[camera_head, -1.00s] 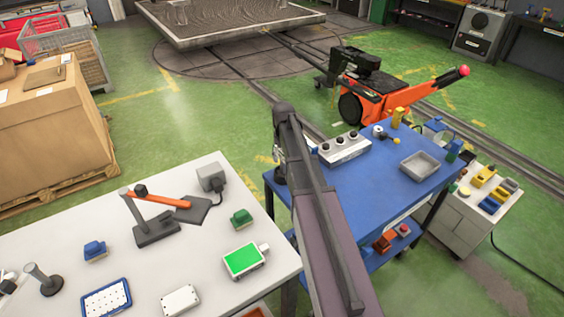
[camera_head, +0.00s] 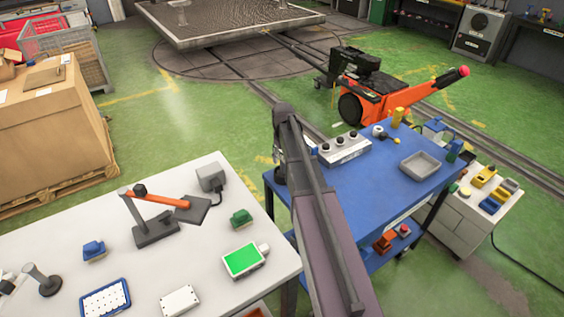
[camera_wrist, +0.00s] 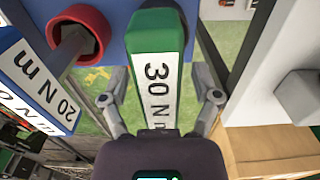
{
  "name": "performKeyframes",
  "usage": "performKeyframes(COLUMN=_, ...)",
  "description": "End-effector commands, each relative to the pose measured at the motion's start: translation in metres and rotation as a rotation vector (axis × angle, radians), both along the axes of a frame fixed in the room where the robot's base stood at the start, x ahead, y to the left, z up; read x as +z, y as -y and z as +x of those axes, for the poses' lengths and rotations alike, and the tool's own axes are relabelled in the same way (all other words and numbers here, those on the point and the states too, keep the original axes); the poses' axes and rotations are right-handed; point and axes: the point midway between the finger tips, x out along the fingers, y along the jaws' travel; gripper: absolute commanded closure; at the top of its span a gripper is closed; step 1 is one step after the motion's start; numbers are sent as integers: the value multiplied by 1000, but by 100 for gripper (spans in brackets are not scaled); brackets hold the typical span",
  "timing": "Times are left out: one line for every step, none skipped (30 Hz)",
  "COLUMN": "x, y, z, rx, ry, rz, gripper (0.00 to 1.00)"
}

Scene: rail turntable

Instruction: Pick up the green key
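The green key (camera_wrist: 158,48), with a white label reading "30 N m", stands out in the middle of the wrist view. My gripper (camera_wrist: 163,96) is open, with one finger on each side of the green key's lower part. A gap shows between the right finger and the key; the left finger is close to it, and contact is unclear. My gripper body hides the key's lower end. In the head view my arm hides most of the gripper, and I cannot make out the key there.
In the wrist view, a blue piece labelled "20 N m" (camera_wrist: 38,82) and a red ring (camera_wrist: 98,27) are close on the left. A grey block (camera_wrist: 300,97) is at the right. In the head view, a white table (camera_head: 55,245) and a blue table (camera_head: 375,175) flank my arm.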

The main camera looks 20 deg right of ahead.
Motion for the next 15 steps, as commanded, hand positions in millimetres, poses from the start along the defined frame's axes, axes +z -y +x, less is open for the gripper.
performKeyframes(x=0, y=0, z=0, rx=0, ry=0, rz=0, gripper=35)
performKeyframes(x=0, y=0, z=0, rx=0, ry=0, rz=0, gripper=44)
performKeyframes(x=0, y=0, z=0, rx=0, ry=0, rz=0, gripper=56)
performKeyframes(x=0, y=0, z=0, rx=0, ry=0, rz=0, gripper=65)
performKeyframes(x=0, y=0, z=0, rx=0, ry=0, rz=0, gripper=74)
performKeyframes(x=0, y=0, z=0, rx=0, ry=0, rz=0, gripper=85)
performKeyframes(x=0, y=0, z=0, rx=0, ry=0, rz=0, gripper=94)
performKeyframes(x=0, y=0, z=0, rx=0, ry=0, rz=0, gripper=100)
performKeyframes(x=0, y=0, z=0, rx=0, ry=0, rz=0, gripper=100)
performKeyframes(x=0, y=0, z=0, rx=0, ry=0, rz=0, gripper=100)
performKeyframes(x=0, y=0, z=0, rx=0, ry=0, rz=0, gripper=100)
performKeyframes(x=0, y=0, z=0, rx=0, ry=0, rz=0, gripper=100)
performKeyframes(x=0, y=0, z=0, rx=0, ry=0, rz=0, gripper=100)
performKeyframes(x=0, y=0, z=0, rx=0, ry=0, rz=0, gripper=100)
performKeyframes(x=0, y=0, z=0, rx=0, ry=0, rz=0, gripper=100)
